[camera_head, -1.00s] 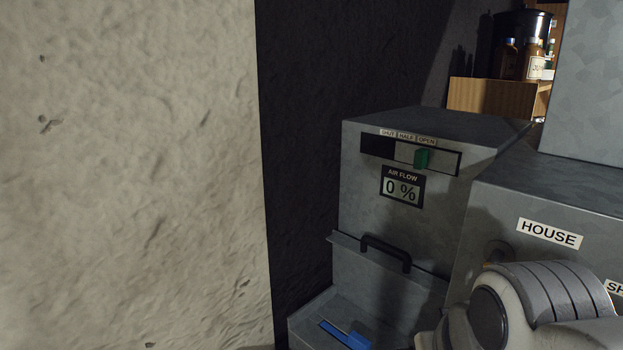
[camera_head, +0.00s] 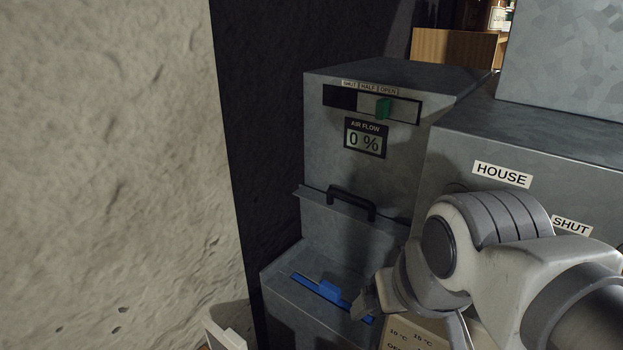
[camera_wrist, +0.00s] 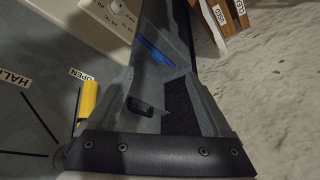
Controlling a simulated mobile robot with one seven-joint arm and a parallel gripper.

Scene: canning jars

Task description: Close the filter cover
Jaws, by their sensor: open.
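The grey metal air-flow box (camera_head: 330,150) stands in the middle of the head view. My gripper (camera_head: 368,300) is at lower centre, partly hidden by my wrist, close to the right end of the blue strip. In the wrist view my gripper (camera_wrist: 160,85) is open, with no thing gripped. The black handle (camera_wrist: 140,106) and blue strip (camera_wrist: 155,50) show between its fingers. I cannot tell whether they touch.
A HOUSE-labelled grey box (camera_head: 480,145) stands right. A rough pale wall (camera_head: 110,170) fills the left. The wrist view shows a yellow lever (camera_wrist: 87,98) and a wooden holder (camera_wrist: 225,17) with labels.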

